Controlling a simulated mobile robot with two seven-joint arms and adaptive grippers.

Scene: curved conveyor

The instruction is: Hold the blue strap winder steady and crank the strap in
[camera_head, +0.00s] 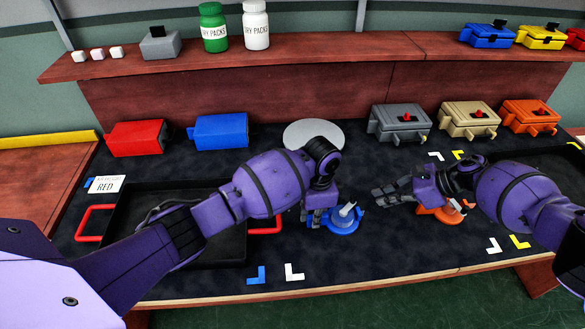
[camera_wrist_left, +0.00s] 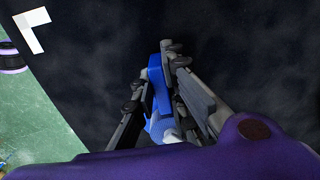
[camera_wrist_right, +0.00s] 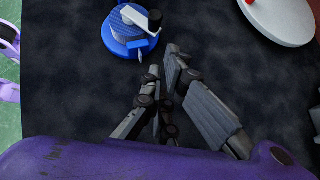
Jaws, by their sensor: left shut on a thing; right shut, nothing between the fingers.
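The blue strap winder (camera_head: 341,221) stands on the dark mat near the middle of the bench, with a pale crank handle on top. It also shows in the right wrist view (camera_wrist_right: 120,42), with the crank toward its upper right. My left gripper (camera_head: 312,217) is at the winder's left side. In the left wrist view its fingers (camera_wrist_left: 152,82) are shut on a blue part of the winder (camera_wrist_left: 158,92). My right gripper (camera_head: 380,196) is shut and empty to the right of the winder. In the right wrist view its fingertips (camera_wrist_right: 167,58) are close to the winder, apparently apart from it.
An orange device (camera_head: 435,215) sits partly under my right arm. A grey round disc (camera_head: 314,134) lies behind the winder. A black tray (camera_head: 125,225) with red handles is at left. Red (camera_head: 136,138) and blue (camera_head: 221,131) boxes stand behind it.

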